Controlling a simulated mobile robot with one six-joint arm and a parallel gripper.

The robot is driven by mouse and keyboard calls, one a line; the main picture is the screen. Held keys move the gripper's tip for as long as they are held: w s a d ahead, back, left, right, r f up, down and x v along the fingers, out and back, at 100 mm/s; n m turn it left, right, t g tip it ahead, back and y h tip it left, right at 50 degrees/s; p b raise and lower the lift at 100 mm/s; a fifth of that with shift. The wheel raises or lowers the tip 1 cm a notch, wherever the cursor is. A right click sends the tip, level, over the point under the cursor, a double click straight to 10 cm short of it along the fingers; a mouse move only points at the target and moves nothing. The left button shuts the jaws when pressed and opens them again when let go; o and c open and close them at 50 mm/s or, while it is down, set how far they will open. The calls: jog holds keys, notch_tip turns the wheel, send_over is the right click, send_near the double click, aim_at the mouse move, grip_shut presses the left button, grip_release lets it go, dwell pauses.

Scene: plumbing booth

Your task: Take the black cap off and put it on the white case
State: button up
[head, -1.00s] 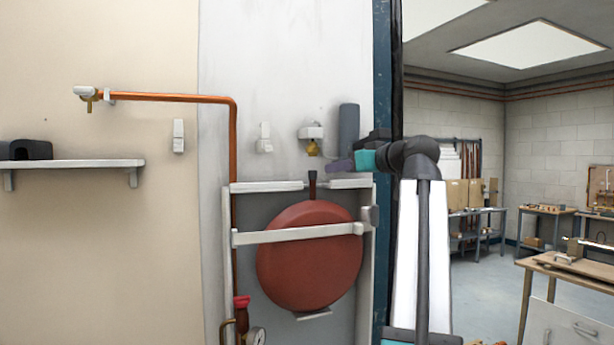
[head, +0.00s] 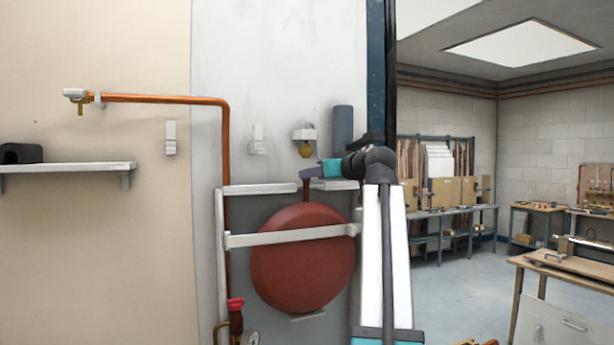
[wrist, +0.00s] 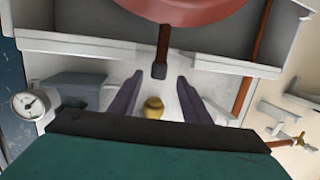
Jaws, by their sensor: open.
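The black cap (wrist: 159,71) tops the thin dark stem of the red tank. In the wrist view it lies at or just beyond my fingertips, in line with the gap between them. My gripper (wrist: 160,76) is open and empty, one purple finger on each side of that line. In the head view my gripper (head: 304,174) overlaps the stem's top and hides the cap. I cannot tell whether it touches the cap. The white case (head: 262,189) frames the red tank (head: 302,262); its top edge is bare, with a gap around the stem.
A brass valve (head: 306,149) on a white wall fitting is above my gripper; a grey cylinder (head: 342,127) is beside it. A copper pipe (head: 226,150) runs down the left. A white bar (head: 285,235) crosses the tank. A pressure gauge (wrist: 29,105) shows in the wrist view.

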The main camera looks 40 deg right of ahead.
jog(key=shift+w, duration=0.15)
jog(key=shift+p+x, duration=0.95)
jog(key=shift+x, duration=1.6)
jog(key=shift+d+f, duration=0.15)
jog(key=c, duration=1.1)
